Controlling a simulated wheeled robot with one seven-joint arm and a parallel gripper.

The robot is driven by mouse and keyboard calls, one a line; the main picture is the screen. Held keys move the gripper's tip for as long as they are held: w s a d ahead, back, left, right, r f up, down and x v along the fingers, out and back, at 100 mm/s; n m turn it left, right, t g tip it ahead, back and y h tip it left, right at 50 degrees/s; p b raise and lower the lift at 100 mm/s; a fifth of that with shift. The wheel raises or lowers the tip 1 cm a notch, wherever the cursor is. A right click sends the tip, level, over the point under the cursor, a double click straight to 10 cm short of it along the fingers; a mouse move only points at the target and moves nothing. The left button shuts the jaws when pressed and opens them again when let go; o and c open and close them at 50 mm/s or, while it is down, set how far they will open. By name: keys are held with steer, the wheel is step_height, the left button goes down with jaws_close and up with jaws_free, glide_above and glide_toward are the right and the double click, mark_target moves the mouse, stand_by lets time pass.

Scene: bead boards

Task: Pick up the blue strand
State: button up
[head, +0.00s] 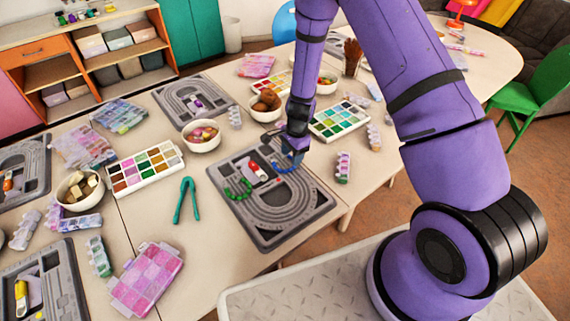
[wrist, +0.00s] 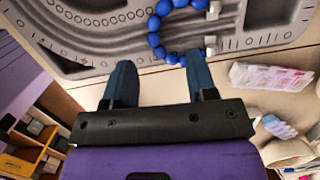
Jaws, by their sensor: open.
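The blue strand (head: 284,170) is a short curved string of round blue beads on a grey bead board (head: 283,233) with oval grooves. In the wrist view the strand (wrist: 155,40) curves just ahead of the fingertips, its lower beads close to the right finger. My gripper (head: 293,156) is low over the far right part of that board, beside the strand. In the wrist view my gripper (wrist: 160,62) has its two blue fingers apart, with nothing held between them. Whether a fingertip touches a bead cannot be told. Part of the strand is hidden by my gripper in the head view.
A green strand (head: 238,188) and a red-and-white piece (head: 257,171) lie on the same board. Green tweezers (head: 186,199), a bead palette (head: 145,168) and a bowl (head: 201,135) are to the left. Another palette (head: 339,119) and a bowl (head: 266,105) stand behind.

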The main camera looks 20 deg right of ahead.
mark_target(290, 168)
steer(key=f, duration=0.5)
steer(key=shift+s+a, duration=0.3)
steer(key=shift+s, duration=0.05)
steer(key=shift+r, duration=0.1)
jaws_close()
